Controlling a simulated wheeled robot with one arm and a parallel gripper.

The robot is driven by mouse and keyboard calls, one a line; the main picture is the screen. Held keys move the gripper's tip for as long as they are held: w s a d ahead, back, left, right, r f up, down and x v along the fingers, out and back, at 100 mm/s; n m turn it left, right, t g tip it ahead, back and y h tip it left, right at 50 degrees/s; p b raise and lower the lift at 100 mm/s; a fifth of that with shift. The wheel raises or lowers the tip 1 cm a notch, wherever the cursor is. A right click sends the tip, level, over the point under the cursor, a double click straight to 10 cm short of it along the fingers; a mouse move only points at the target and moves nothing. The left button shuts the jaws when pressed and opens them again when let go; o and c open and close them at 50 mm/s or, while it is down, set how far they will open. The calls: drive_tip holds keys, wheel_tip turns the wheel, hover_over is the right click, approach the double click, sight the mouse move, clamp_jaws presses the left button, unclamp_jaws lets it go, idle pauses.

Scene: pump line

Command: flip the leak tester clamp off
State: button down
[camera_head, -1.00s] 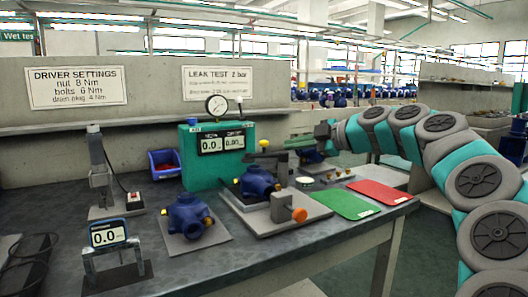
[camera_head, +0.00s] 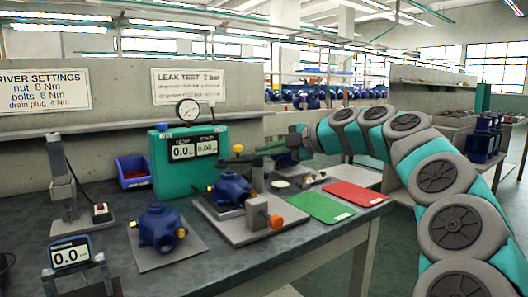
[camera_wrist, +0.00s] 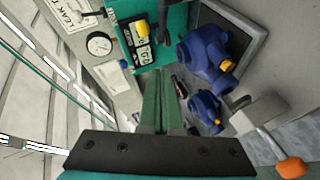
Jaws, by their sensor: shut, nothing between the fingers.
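The leak tester (camera_head: 172,170) is a green box with two displays reading about zero and a round gauge on top; it also shows in the wrist view (camera_wrist: 163,24). In front of it a blue pump housing (camera_head: 232,188) sits on a grey fixture plate (camera_head: 245,232). The clamp (camera_head: 237,160) reaches over this housing from an upright post, with a yellow knob (camera_head: 237,148) near its end. A grey block with an orange knob (camera_head: 276,221) stands at the plate's front. My gripper (camera_head: 268,150) is shut and empty, just right of the clamp post; its green fingers fill the middle of the wrist view (camera_wrist: 165,105).
A second blue housing (camera_head: 158,227) stands on a plate to the left. A green mat (camera_head: 321,207) and a red mat (camera_head: 354,193) lie right of the fixture. A blue bin (camera_head: 133,171) is at the back.

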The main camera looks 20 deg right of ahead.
sight(230, 162)
drive_tip(key=x, duration=0.7)
drive_tip(key=shift+f+p, duration=0.1)
drive_tip(key=shift+p, duration=0.3)
drive_tip(key=w, duration=0.1)
drive_tip(key=w+f, duration=0.1)
drive_tip(key=shift+w+f, duration=0.1)
drive_tip(key=shift+w, duration=0.3)
drive_tip(key=shift+w+f+p, duration=0.3)
drive_tip(key=shift+w+p, duration=0.05)
drive_tip(key=shift+w, duration=0.2)
drive_tip(key=shift+f+b, duration=0.15)
drive_tip(key=shift+b, duration=0.35)
